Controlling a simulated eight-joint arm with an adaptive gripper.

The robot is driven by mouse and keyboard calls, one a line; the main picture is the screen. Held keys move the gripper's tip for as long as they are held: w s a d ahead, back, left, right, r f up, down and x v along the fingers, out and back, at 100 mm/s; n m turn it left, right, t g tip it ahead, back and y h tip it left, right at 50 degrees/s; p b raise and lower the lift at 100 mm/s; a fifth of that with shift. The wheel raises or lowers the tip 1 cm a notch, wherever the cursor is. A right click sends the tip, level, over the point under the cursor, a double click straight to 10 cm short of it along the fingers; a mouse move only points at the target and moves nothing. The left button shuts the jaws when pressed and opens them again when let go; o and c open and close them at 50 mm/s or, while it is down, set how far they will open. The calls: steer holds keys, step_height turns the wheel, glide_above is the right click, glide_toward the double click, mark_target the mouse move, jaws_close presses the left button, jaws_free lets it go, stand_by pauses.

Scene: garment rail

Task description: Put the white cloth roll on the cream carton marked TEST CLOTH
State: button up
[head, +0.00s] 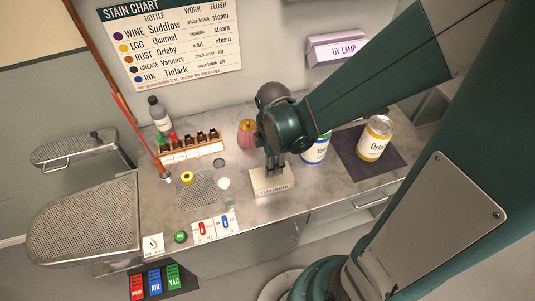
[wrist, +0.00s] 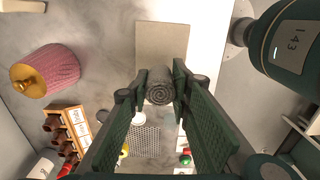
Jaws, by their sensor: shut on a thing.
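My gripper (wrist: 161,84) is shut on the cloth roll (wrist: 159,94), whose spiral end faces the wrist camera and looks grey there. The cream carton (wrist: 163,42) shows just beyond the roll in the wrist view. In the head view the carton (head: 271,184) stands near the counter's front edge, its front lettering small. My gripper (head: 275,168) points down directly above or at its top. The roll is hard to make out between the fingers in the head view. I cannot tell whether it touches the carton.
A pink jar (head: 247,134) stands behind left of the carton. A blue-labelled can (head: 315,150) and a yellow-labelled can (head: 375,139) stand right. A small white round thing (head: 223,183), a perforated plate (head: 190,194) and a bottle rack (head: 192,145) are left.

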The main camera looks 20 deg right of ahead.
steer(key=shift+f, duration=1.1)
steer(key=shift+f+b, duration=0.2)
steer(key=shift+b, duration=0.1)
steer(key=o, duration=0.7)
steer(key=shift+r, duration=0.25)
steer(key=shift+r+p, duration=0.95)
steer(key=shift+r, duration=5)
steer(key=shift+r, duration=0.15)
